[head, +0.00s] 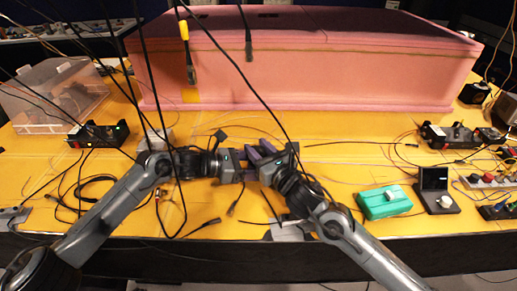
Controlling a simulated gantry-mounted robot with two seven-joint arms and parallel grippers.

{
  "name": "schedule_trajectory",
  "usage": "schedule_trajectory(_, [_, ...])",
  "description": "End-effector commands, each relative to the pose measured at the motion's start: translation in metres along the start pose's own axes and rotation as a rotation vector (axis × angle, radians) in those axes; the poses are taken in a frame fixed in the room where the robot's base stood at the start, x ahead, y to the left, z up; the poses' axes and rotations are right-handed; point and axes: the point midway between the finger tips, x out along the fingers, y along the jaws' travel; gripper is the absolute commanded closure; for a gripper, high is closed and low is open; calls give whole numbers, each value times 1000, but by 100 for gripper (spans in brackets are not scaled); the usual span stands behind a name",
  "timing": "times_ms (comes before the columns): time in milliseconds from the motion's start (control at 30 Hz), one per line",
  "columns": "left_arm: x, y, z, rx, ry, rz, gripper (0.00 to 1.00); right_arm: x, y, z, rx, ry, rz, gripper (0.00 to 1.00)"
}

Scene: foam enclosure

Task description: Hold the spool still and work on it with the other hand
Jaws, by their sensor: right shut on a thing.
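A small purple thing (254,156), which looks like the spool, is at the middle of the yellow table between my two grippers. My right gripper (266,158) comes in from the lower right and is shut on it. The jaws and the purple parts overlap, so the spool's full shape is hidden. My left gripper (238,163) comes in from the left, with its tips close beside the purple thing. I cannot tell whether it touches the thing or whether its jaws are open.
A pink foam box (310,65) fills the back. A clear plastic bin (50,95) stands at the left. A green box (384,202) and a small black stand (435,190) are at the right front. Loose black cables lie on the table (365,130) and hang across the view.

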Motion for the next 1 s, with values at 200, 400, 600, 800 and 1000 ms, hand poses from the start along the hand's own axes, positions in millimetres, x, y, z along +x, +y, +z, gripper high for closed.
schedule_trajectory(200, [1,-1,0,0,1,-3,47,0,0,0,2,1,-14,91])
schedule_trajectory(400, [1,-1,-1,0,1,-2,47,0,0,0,2,1,-13,49])
schedule_trajectory(600, [1,-1,-1,0,1,-2,47,0,0,0,1,0,-12,39])
schedule_trajectory(800, [1,-1,0,0,1,-2,47,-2,0,0,1,1,-11,39])
schedule_trajectory(1000, [0,0,0,0,1,-1,47,-18,-1,-1,0,0,-11,39])
